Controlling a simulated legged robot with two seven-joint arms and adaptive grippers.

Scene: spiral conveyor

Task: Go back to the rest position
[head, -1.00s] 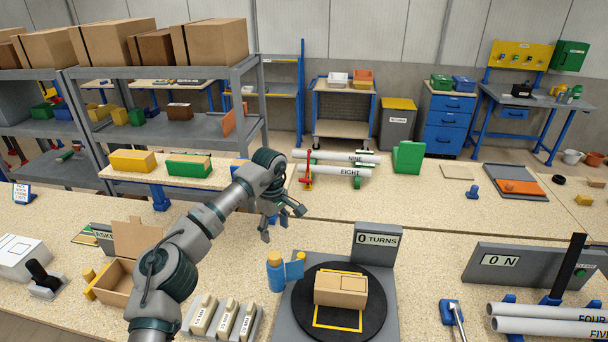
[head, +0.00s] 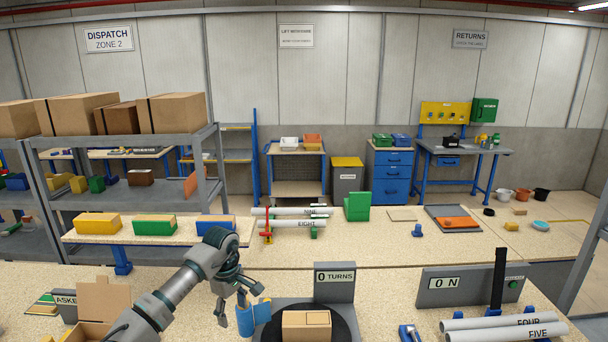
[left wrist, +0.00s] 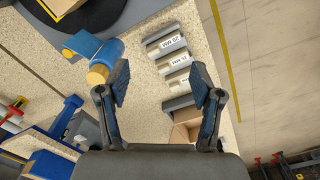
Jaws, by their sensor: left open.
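My left gripper (head: 236,303) hangs over the near bench, left of the turntable, in the head view. A small cardboard box (head: 306,325) rests on the black turntable (head: 346,325), beside the "0 TURNS" sign (head: 335,277). A blue and yellow bottle-like object (left wrist: 103,60) lies beyond the left finger in the wrist view. My right gripper is not in view.
An open carton (head: 103,300) stands at the left of the bench. Grey pipes (head: 505,327) and the "0 N" panel (head: 470,284) are on the right. A grey shelf (head: 120,145) with boxes stands behind on the left.

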